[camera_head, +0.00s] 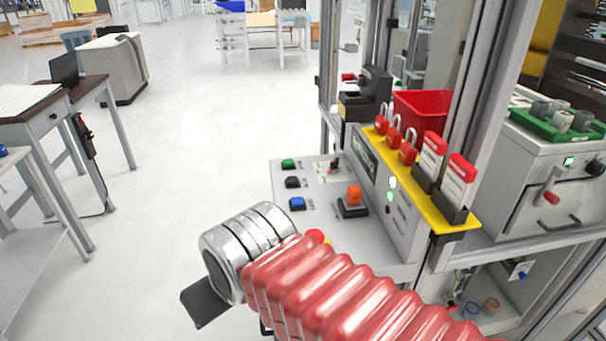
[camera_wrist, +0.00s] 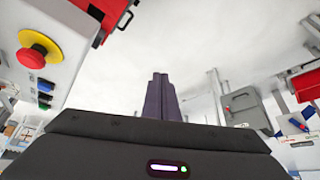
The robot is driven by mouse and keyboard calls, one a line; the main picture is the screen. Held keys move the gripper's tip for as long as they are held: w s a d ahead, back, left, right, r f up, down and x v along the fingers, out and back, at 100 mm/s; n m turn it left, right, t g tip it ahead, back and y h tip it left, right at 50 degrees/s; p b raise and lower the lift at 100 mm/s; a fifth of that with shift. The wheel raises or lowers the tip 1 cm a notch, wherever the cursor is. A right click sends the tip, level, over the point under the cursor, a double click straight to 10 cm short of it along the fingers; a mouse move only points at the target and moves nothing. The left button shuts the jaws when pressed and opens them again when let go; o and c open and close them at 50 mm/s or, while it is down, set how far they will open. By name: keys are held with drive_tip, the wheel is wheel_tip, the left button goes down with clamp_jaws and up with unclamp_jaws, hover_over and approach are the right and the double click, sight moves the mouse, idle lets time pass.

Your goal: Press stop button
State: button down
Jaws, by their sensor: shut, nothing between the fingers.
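A red mushroom button on a yellow base (camera_wrist: 33,55) sits on a pale grey control panel (camera_wrist: 78,22) at the upper left of the wrist view. In the head view only a sliver of the red button (camera_head: 316,236) shows past my red-sleeved arm. The panel (camera_head: 327,212) there also has green (camera_head: 288,163), black (camera_head: 292,182) and blue (camera_head: 297,203) buttons and an orange switch (camera_head: 354,194). My gripper (camera_wrist: 160,80) is shut and empty, apart from the button and to its right in the wrist view. Its fingers are hidden in the head view.
A yellow rack (camera_head: 450,222) with red padlocks and tags stands right of the panel, with a red bin (camera_head: 424,106) behind. Metal frame posts rise there. A brown-topped desk (camera_head: 45,115) is at the left. The floor between is clear.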

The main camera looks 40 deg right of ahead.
drive_tip(key=shift+w, duration=0.3)
drive_tip(key=w+d+r+m+y, duration=0.1)
drive_tip(key=w+d+r+m, duration=0.2)
drive_tip(key=w+d+m, duration=0.4)
drive_tip(key=w+d+r+m, duration=0.3)
drive_tip(key=w+d+m, duration=0.3)
drive_tip(key=w, duration=0.3)
drive_tip(key=w+d+m+t, duration=0.1)
drive_tip(key=d+m, duration=0.3)
drive_tip(key=d, duration=0.4)
drive_tip(key=w+d+m+t, duration=0.1)
drive_tip(key=w+d+m, duration=0.3)
drive_tip(key=d, duration=0.4)
drive_tip(key=w+d+r+m+t, duration=0.1)
drive_tip(key=d+m, duration=0.3)
drive_tip(key=d, duration=0.5)
drive_tip(key=shift+w+m+t, duration=0.3)
drive_tip(key=shift+w, duration=0.5)
drive_tip(key=shift+a+f, duration=0.1)
